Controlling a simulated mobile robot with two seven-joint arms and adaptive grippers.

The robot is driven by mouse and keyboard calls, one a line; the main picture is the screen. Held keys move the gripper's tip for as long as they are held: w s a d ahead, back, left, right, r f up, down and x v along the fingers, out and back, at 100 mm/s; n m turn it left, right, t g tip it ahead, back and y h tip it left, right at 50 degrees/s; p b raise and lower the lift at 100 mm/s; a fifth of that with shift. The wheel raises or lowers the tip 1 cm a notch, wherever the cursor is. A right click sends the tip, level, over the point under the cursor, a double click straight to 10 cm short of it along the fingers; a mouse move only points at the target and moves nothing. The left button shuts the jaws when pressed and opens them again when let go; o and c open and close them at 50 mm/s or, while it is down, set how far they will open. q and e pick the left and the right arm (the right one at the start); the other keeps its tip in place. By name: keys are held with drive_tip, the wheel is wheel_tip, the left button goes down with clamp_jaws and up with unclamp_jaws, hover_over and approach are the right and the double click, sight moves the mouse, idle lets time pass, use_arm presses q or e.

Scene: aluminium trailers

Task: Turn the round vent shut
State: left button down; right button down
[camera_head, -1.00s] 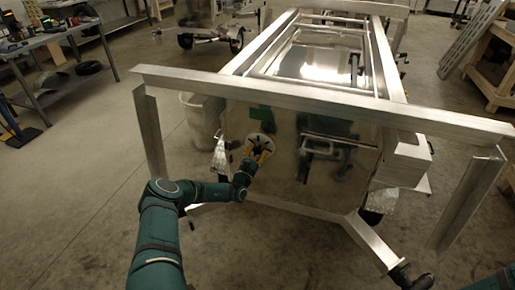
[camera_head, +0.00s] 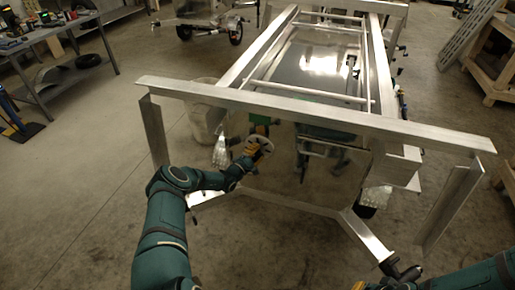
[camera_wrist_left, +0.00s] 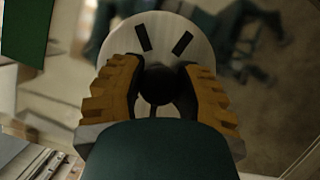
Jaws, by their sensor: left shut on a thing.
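The round vent (camera_head: 262,142) is a pale disc on the shiny front panel of the aluminium trailer (camera_head: 285,165), below the front crossbar. In the left wrist view the vent (camera_wrist_left: 160,32) shows dark slots and a dark round knob (camera_wrist_left: 158,84) at its middle. My left gripper (camera_head: 257,150) is at the vent, its yellow fingers shut on the knob, one on each side. The left gripper also fills the middle of the left wrist view (camera_wrist_left: 160,88). Its fingers hide the vent's lower part.
The trailer's front crossbar (camera_head: 310,112) runs above my left gripper. A green patch (camera_head: 259,120) is beside the vent. A workbench (camera_head: 62,60) stands at the far left, with a wooden rack (camera_head: 495,70) at the right.

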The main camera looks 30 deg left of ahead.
use_arm(q)
drive_tip(key=shift+m+g+p, duration=0.6)
drive_tip(key=shift+m+p, duration=0.65)
drive_tip(key=shift+m, duration=0.25)
drive_tip(key=shift+f, duration=0.1)
drive_tip(key=c, duration=0.6)
unclamp_jaws()
drive_tip(key=shift+s, duration=0.15)
drive_tip(key=s, duration=0.4)
drive_tip(key=s+a, duration=0.1)
drive_tip(key=s, duration=0.2)
drive_tip(key=s+a, duration=0.1)
drive_tip(key=s, duration=0.3)
drive_tip(key=shift+s, duration=0.35)
drive_tip(key=shift+d, duration=0.1)
